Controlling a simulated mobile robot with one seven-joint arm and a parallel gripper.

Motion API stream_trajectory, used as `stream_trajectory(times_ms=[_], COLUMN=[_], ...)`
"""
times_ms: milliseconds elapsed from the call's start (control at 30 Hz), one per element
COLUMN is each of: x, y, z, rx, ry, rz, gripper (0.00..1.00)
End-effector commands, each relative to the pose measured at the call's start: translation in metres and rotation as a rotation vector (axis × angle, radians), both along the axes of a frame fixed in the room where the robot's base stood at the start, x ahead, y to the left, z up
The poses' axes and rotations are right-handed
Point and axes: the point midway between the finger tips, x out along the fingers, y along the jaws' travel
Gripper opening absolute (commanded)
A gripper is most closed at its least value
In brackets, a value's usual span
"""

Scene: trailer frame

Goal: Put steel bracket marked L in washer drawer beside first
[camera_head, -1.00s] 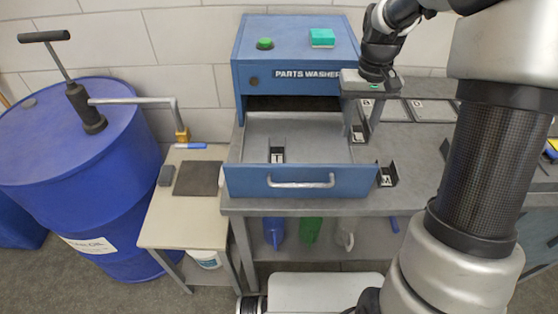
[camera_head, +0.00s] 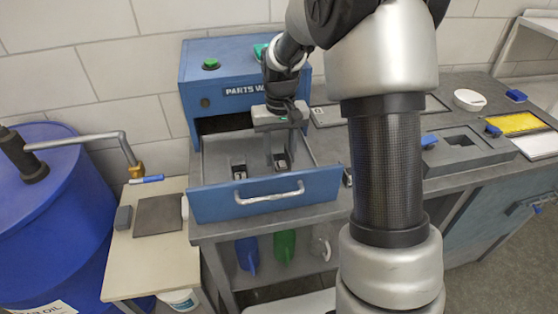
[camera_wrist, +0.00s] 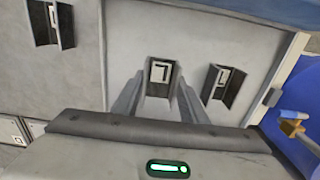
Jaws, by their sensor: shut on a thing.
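The washer drawer (camera_head: 262,205) is pulled out of the blue parts washer (camera_head: 225,75). My gripper (camera_head: 277,150) reaches down into it and is shut on a small dark steel bracket (camera_head: 282,161) with a pale label. In the wrist view this bracket (camera_wrist: 160,73) is between my two fingers, its label showing a turned L-like mark. A second bracket (camera_head: 240,172) stands in the drawer, to the left in the head view; it also shows in the wrist view (camera_wrist: 223,85). The held bracket is beside it, apart, at or close to the drawer floor; I cannot tell if it touches.
Another bracket (camera_wrist: 45,22) stands outside the drawer, on the bench. The bench (camera_head: 400,185) runs right, with a grey fixture block (camera_head: 465,150) and a white bowl (camera_head: 469,100). A side table (camera_head: 150,255) and blue drum (camera_head: 55,220) are at left.

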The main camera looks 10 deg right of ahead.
Motion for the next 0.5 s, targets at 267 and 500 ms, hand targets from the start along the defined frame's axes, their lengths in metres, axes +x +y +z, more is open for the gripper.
stream_trajectory(times_ms=[267, 500], x=[0.000, 0.000], y=[0.000, 0.000], z=[-0.018, -0.021], rx=[0.000, 0.000], ry=[-0.002, -0.002], rz=[0.000, 0.000], gripper=[0.07, 0.07])
